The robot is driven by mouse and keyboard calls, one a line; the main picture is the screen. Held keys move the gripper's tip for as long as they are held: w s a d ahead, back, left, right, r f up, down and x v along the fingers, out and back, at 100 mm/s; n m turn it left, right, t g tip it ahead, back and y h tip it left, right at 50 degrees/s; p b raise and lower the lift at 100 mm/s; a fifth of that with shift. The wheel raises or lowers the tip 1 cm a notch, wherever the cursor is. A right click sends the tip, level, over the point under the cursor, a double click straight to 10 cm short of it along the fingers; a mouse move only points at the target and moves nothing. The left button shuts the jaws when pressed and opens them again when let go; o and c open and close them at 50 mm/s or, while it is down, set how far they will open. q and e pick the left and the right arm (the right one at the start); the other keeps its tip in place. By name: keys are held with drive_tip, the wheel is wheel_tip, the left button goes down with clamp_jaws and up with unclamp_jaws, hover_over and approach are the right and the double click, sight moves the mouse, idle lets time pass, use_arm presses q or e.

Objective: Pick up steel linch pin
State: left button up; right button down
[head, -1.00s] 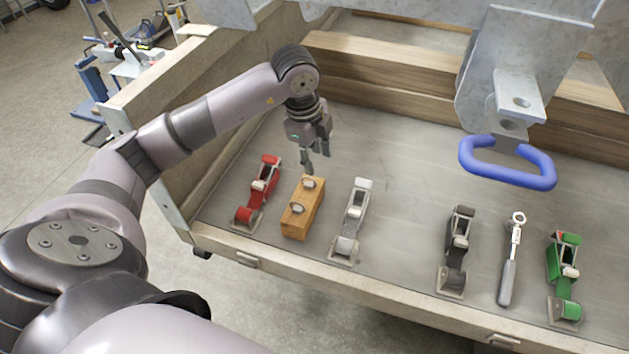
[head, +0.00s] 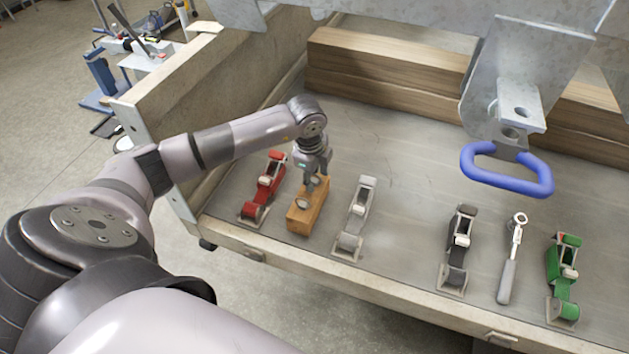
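A small wooden block (head: 309,217) stands on the tray floor at left centre. Two steel ring-shaped pins sit on its top. The nearer steel linch pin (head: 302,204) shows clearly. The farther one is mostly hidden behind my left gripper (head: 311,184). That gripper points down at the far end of the block, with its fingertips at about the height of the far pin. The fingers are too small and overlapped to tell whether they are open or closed on the pin. My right gripper is out of view.
A red ratchet strap (head: 262,190) lies just left of the block and a grey-white one (head: 356,217) just right. Farther right are a black strap (head: 458,247), a ratchet wrench (head: 512,258) and a green strap (head: 564,277). A blue handle (head: 507,182) hangs above the tray.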

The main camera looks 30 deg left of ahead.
use_arm(q)
drive_tip(key=shift+f, duration=0.25)
drive_tip(key=shift+c, duration=0.5)
clamp_jaws()
